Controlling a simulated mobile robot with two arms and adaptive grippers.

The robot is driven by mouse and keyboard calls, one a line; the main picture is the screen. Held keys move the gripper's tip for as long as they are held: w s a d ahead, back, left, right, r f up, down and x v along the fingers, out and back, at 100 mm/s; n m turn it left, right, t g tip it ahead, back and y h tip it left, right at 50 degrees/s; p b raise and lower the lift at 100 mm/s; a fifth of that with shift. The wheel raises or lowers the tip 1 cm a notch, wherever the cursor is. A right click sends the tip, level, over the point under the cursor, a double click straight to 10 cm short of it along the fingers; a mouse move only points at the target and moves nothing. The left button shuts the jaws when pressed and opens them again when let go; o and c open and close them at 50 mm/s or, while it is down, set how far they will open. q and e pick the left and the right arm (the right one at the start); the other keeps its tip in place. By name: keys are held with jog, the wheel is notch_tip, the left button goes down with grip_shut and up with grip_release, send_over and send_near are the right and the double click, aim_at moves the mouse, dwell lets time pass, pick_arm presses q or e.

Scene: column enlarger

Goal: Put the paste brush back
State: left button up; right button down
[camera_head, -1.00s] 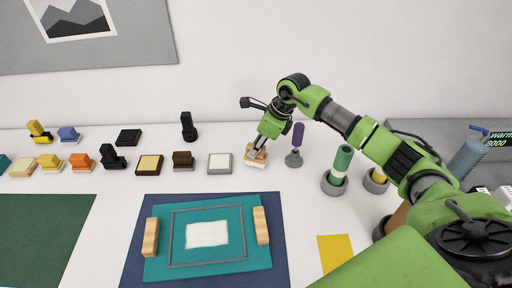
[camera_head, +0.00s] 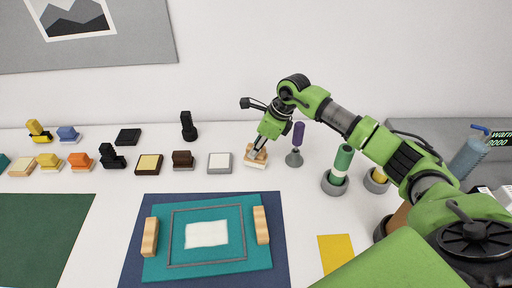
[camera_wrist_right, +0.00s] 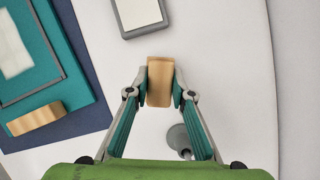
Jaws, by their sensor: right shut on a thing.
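My right gripper (camera_wrist_right: 160,84) is shut on a tan wooden block-shaped piece (camera_wrist_right: 160,68), which looks like the paste brush. In the head view this brush (camera_head: 261,154) is at the back of the white table, between a grey-rimmed white pad and a purple-handled tool. My right gripper (camera_head: 256,150) reaches down to it from above. A pale layer shows under the wood; I cannot tell whether it is bristles or a base, or whether it touches the table. My left gripper is not in view.
The purple-handled tool (camera_head: 298,135) stands in a grey holder close to the right. The white pad (camera_head: 219,163) is close to the left. A green cylinder (camera_head: 343,160) stands in a grey cup further right. A teal board (camera_head: 160,258) with wooden blocks lies in front.

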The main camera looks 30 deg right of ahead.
jog(key=shift+f, duration=0.3)
dwell(0.5)
jog(key=c, duration=1.7)
grip_release()
jog(key=p+v, duration=0.3)
jog(key=v, duration=0.5)
jog(key=shift+p, duration=0.35)
jog(key=v, duration=1.2)
